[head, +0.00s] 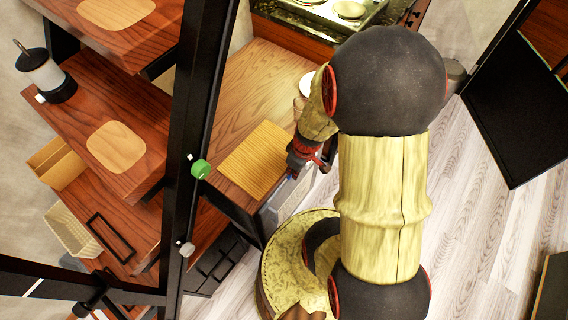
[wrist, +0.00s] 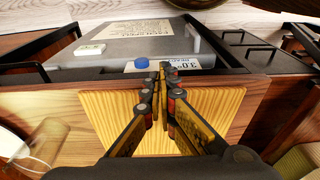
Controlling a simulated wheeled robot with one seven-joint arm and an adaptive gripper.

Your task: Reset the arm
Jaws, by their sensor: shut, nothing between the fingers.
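My gripper (wrist: 160,80) is shut and empty in the wrist view, its fingertips together in front of a ribbed yellow wooden board (wrist: 112,105). The board also shows in the head view (head: 256,158), lying on the end of a wooden counter. In the head view my gripper (head: 298,168) is small and partly hidden by my arm, at the right edge of the board. I cannot tell whether the fingertips touch anything.
Past the board, a grey appliance (wrist: 185,45) carries a white block (wrist: 90,49) and a round blue item (wrist: 143,63). A clear glass (wrist: 47,140) is at left. Pale floor (head: 480,230) is open at right.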

